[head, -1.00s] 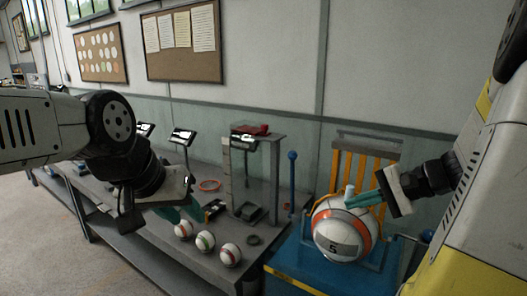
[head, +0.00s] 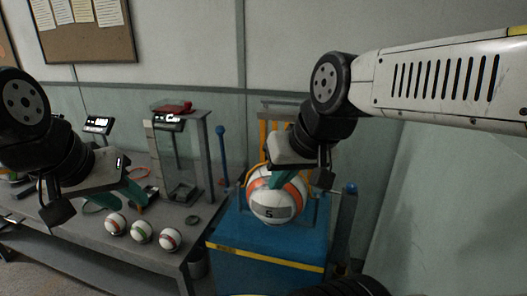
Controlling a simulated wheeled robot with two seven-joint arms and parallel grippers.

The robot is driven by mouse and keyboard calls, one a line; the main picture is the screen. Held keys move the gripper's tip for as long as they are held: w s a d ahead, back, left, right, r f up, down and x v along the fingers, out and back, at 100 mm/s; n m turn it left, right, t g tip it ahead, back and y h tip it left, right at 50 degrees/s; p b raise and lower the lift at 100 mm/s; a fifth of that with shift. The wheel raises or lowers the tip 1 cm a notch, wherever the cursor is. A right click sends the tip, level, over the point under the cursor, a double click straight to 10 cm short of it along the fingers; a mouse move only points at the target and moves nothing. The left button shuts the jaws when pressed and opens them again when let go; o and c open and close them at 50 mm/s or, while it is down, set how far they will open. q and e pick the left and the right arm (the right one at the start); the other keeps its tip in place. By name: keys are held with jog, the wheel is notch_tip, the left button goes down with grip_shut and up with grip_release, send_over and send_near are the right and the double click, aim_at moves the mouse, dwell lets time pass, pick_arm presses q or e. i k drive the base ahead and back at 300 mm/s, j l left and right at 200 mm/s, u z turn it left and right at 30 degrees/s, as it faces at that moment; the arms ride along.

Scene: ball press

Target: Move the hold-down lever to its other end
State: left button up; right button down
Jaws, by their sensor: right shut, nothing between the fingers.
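A blue press stand (head: 270,240) holds a white and orange ball (head: 270,207) marked 5, in front of an orange slatted back. An upright blue lever with a round knob (head: 221,131) stands at the stand's left side. A second blue knob (head: 351,187) sits lower at the right side. I cannot tell from the picture which is the hold-down lever. My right gripper (head: 283,181), with teal fingers, is shut and empty in front of the ball's upper part, hiding some of it. My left gripper (head: 132,193) hangs over the bench at left; its finger opening is unclear.
A grey bench (head: 160,254) at left carries several small white balls (head: 141,232), a dark puck (head: 192,220) and a grey frame (head: 205,150) with a red item on top. A small display (head: 98,125) stands behind. The wall is close behind the press.

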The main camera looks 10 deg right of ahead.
aim_at(220, 130)
jog(key=z, duration=0.75)
jog(key=u, duration=0.6)
jog(key=i+u, duration=0.15)
jog(key=u, duration=0.25)
jog(key=i+l+u, duration=0.15)
jog(key=u, duration=0.3)
jog(key=i+l+u, duration=0.15)
jog(key=u, duration=0.25)
